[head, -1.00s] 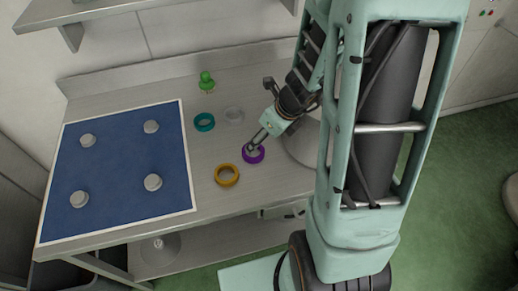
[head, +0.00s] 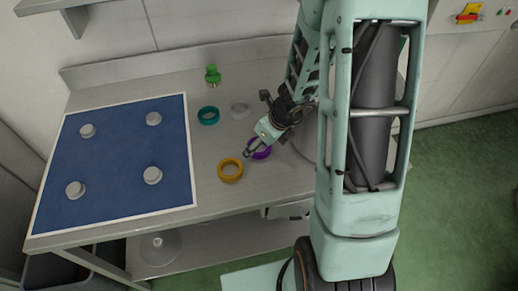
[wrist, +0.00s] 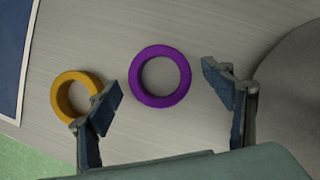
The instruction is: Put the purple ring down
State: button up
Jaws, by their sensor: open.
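The purple ring (head: 262,151) lies flat on the metal table, near its front edge; my gripper partly hides it in the head view. In the wrist view the purple ring (wrist: 160,77) shows whole, ahead of and between my spread fingers, touching neither as far as I can see. My gripper (head: 249,153) is open and empty; its fingers also show in the wrist view (wrist: 164,95). In the head view it is low over the table beside the purple ring.
An orange ring (head: 230,170) lies just left of the purple one, close to my left finger in the wrist view. A blue board (head: 112,150) with several pale pegs lies left.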

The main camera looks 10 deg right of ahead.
jog(key=c, duration=1.5)
jog(key=shift+o, duration=0.2)
jog(key=shift+r, duration=0.15)
